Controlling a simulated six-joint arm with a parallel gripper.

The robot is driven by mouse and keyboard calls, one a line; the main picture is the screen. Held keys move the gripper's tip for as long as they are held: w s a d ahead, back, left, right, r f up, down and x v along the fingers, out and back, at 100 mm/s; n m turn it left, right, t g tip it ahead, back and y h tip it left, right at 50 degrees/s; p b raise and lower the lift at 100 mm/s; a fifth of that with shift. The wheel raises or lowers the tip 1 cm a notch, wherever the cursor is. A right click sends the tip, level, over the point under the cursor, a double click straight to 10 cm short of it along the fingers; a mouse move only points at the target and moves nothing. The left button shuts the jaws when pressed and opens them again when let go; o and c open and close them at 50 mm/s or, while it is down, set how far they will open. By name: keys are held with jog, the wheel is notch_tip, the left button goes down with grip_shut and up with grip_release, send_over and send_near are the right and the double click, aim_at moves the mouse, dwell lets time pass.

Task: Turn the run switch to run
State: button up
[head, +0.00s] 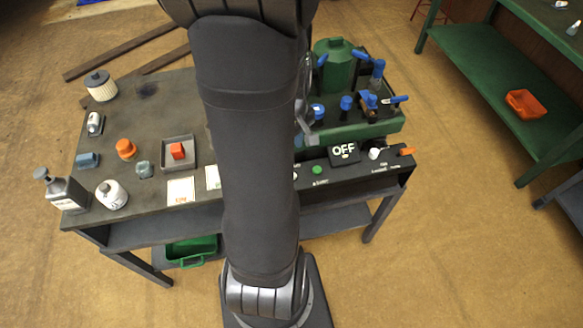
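A dark control panel (338,172) runs along the front of the green machine (335,68). The small labels are too blurred to read, so I cannot tell which control is the run switch. My gripper (306,118) shows only as grey metal parts beside my arm, left of the machine's blue handles. My arm hides most of it, its fingertips and the panel's left part.
Blue handles (397,99) stick up from the machine. The workbench (230,208) holds bottles, a filter canister (100,86), an orange knob (125,149) and a grey tray (165,164) with a red block. A green shelf (480,60) stands at right; the floor between is clear.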

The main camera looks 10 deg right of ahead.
notch_tip(320, 180, down, 12)
jog(key=shift+r, duration=0.15)
dwell(0.4)
jog(key=shift+c, duration=0.2)
grip_shut()
